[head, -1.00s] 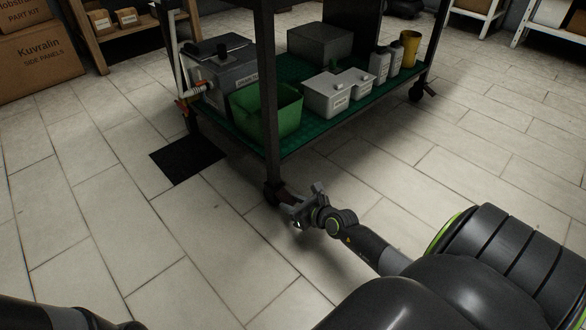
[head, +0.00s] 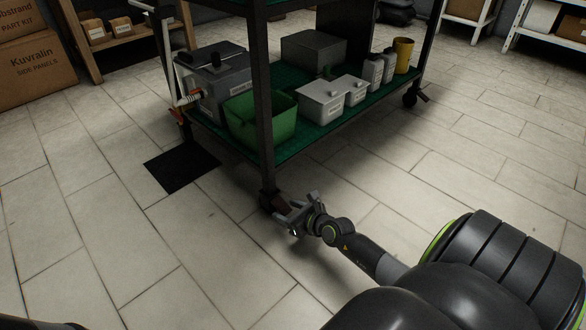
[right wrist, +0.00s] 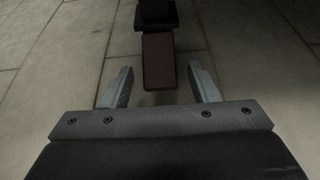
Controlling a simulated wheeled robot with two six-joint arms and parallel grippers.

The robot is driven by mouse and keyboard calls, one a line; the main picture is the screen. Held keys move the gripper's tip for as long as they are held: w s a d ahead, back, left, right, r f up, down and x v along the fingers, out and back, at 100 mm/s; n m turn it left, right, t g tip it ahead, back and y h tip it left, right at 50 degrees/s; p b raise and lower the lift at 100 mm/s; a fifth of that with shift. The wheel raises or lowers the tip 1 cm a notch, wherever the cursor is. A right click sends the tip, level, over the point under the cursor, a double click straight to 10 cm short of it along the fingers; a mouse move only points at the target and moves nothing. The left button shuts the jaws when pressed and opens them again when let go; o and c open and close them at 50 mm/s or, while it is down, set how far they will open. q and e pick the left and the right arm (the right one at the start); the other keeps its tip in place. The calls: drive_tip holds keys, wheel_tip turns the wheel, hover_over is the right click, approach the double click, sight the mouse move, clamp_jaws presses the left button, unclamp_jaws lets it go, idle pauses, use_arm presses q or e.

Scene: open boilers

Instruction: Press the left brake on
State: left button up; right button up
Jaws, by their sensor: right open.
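The left brake is a dull red pedal (right wrist: 158,62) on the cart's near caster (head: 267,199), at the foot of the near corner post. In the right wrist view it lies straight ahead, between and slightly beyond the two fingertips. My right gripper (head: 294,207) is open and low above the floor, close beside the caster. Its fingers also show in the right wrist view (right wrist: 158,84), spread to either side of the pedal. I cannot tell whether it touches the pedal. In the head view the gripper partly hides the pedal. My left gripper is out of view.
The cart's green lower shelf (head: 292,145) carries a green bin (head: 262,120), grey boxes and a yellow cup (head: 403,54). Another caster (head: 411,98) stands at the right. A dark floor patch (head: 181,170) lies left. Floor in front is clear.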

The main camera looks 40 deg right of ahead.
drive_tip(key=p+v, duration=0.5)
drive_tip(key=v, duration=1.2)
drive_tip(key=shift+s, duration=0.2)
